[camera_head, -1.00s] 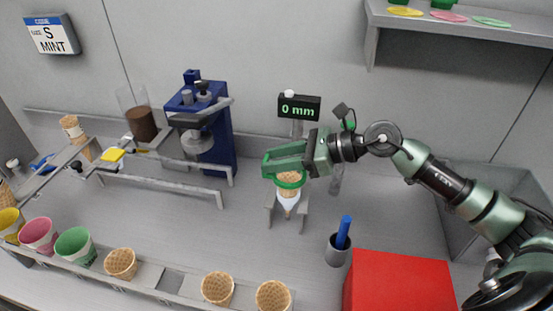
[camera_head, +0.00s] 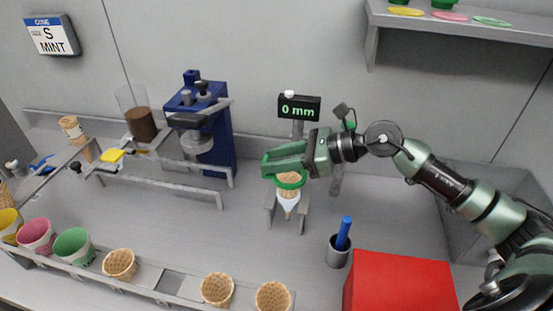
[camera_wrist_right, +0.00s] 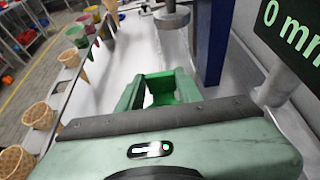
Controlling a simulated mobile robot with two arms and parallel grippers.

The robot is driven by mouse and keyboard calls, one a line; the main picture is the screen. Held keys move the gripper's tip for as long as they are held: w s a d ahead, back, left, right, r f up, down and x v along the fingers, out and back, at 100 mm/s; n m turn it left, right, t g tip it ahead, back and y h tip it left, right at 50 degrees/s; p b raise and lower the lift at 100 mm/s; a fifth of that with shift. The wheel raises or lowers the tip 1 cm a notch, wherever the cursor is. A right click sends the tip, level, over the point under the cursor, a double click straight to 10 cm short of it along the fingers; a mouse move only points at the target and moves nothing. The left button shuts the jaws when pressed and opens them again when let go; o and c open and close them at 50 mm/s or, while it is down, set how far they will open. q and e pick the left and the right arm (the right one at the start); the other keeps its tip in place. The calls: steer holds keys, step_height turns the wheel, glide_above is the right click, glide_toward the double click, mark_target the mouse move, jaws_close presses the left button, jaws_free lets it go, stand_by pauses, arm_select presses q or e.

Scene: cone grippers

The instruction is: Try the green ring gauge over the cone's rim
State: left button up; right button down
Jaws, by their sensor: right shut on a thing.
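My right gripper (camera_head: 270,168) reaches in from the right over the cone stand and is shut on the green ring gauge (camera_head: 292,185). The ring sits at the upper part of the waffle cone (camera_head: 288,195), which stands point down with a white sleeve in a grey holder (camera_head: 270,218). The ring appears to be around the cone's rim; the fingers hide part of it, so I cannot tell how snugly it sits. In the right wrist view the green fingers (camera_wrist_right: 158,92) show, and the cone is hidden. My left gripper is not in view.
A display reading 0 mm (camera_head: 299,107) stands just behind the cone. A blue press (camera_head: 215,130) is to the left. A red box (camera_head: 400,282) and a grey cup with a blue stick (camera_head: 338,252) are in front, right. A rack of cones and coloured cups (camera_head: 150,277) runs along the front left.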

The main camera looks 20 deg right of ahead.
stand_by(0.8)
steer(key=shift+f+b, duration=0.4)
steer(key=shift+b, duration=0.2)
steer(key=c, duration=0.9)
jaws_free()
steer(key=shift+o, duration=0.2)
steer(key=shift+d, duration=0.1)
steer(key=shift+s+d, duration=0.2)
steer(key=shift+d, duration=0.1)
steer(key=b+v, duration=0.2)
steer(key=v, duration=0.3)
steer(key=shift+s+d+r+b, duration=0.15)
steer(key=shift+s+b, duration=0.1)
steer(key=shift+b, duration=0.15)
steer(key=shift+s+d+r, duration=0.4)
steer(key=shift+d+r, duration=0.05)
steer(key=shift+d, duration=0.05)
